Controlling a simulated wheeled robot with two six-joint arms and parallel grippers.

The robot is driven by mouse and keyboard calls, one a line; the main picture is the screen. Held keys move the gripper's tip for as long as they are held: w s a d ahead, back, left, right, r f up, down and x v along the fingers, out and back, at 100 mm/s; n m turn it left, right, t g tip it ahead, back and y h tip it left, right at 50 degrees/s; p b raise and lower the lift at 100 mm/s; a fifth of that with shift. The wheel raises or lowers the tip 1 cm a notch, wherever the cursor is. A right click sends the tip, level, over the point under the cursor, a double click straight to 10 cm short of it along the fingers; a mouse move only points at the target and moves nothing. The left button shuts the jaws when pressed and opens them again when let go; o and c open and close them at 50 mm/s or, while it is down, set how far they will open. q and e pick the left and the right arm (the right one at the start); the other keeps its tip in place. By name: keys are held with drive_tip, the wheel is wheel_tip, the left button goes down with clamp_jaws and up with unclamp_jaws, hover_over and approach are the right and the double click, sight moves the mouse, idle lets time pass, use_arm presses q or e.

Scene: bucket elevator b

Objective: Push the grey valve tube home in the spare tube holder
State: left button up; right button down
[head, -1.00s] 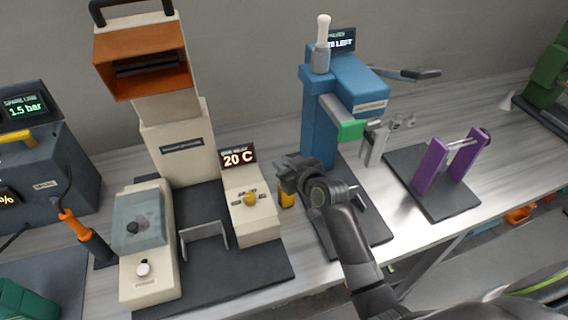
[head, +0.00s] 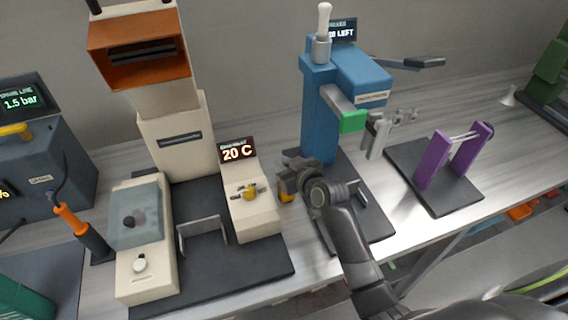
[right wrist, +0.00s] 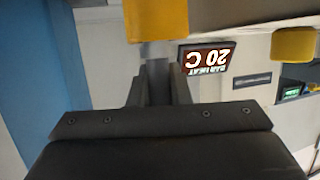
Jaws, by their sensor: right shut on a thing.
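My right gripper (head: 288,176) is shut on a grey shank with a yellow block (right wrist: 157,20) at its end. In the head view the yellow part (head: 286,190) hangs just below the jaws, between the beige heater unit and the blue machine. I cannot tell for sure which thing is the grey valve tube. Thin grey bars (head: 466,137) span the two uprights of a purple stand (head: 432,162) at the right, and a grey fitting (head: 377,138) stands beside the blue machine. My right gripper is left of and apart from both. My left gripper is not visible.
The blue machine (head: 319,115) with a green-tipped arm (head: 352,121) rises behind my right gripper. The beige unit (head: 253,214) with a yellow knob is close on its left. A dark base plate (head: 355,232) lies below. Pale bench shows between the plates.

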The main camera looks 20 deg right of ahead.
drive_tip(key=shift+f, duration=0.15)
drive_tip(key=c, duration=1.3)
unclamp_jaws()
drive_tip(key=shift+o, duration=0.2)
drive_tip(key=shift+s, duration=0.1)
drive_tip(key=b+v, duration=0.2)
drive_tip(key=v, duration=1.5)
drive_tip(key=shift+s, duration=0.1)
